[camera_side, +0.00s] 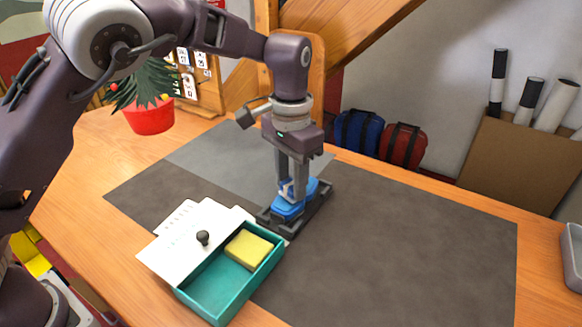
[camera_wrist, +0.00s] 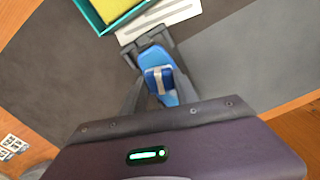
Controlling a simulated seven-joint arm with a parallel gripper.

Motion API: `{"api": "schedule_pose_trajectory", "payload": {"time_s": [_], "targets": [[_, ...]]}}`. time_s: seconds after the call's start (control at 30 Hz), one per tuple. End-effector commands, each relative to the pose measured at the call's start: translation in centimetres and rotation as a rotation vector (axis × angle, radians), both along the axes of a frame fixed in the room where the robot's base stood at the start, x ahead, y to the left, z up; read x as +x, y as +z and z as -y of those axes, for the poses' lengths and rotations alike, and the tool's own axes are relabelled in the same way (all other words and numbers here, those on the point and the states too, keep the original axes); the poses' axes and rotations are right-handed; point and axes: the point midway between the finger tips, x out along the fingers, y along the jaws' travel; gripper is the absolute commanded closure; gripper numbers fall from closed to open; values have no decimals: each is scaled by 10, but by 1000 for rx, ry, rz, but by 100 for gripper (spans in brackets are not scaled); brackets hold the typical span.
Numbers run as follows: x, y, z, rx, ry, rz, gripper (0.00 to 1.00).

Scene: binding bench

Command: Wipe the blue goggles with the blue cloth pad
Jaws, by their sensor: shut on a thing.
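The blue goggles (camera_side: 285,211) lie in a dark grey holder (camera_side: 322,200) on the mat; they also show in the wrist view (camera_wrist: 152,55). My gripper (camera_side: 289,188) points down over the holder. It is shut on the blue cloth pad (camera_wrist: 153,74), which has a pale band across it. The pad is directly over the goggles and looks low against them; I cannot tell whether they touch. My fingers hide part of the pad and goggles in the side view.
A teal box (camera_side: 224,307) with a yellow block (camera_side: 249,249) stands left of the holder. A white lid with a dark knob (camera_side: 203,237) lies partly over it. A potted plant (camera_side: 150,118) stands behind. The dark mat (camera_side: 420,250) is clear on the right.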

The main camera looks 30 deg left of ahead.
Motion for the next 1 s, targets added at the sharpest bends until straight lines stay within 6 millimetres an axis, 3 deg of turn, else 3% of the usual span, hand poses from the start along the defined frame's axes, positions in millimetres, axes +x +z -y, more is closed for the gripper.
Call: {"api": "schedule_pose_trajectory", "payload": {"time_s": [0.03, 0.07, 0.8, 1.0], "targets": [[1, -9, -1, 3, 0, -4, 96], [5, -5, 0, 2, 0, 0, 100], [70, -7, -1, 2, -1, -3, 100], [53, -7, 1, -2, 2, -4, 100]]}}
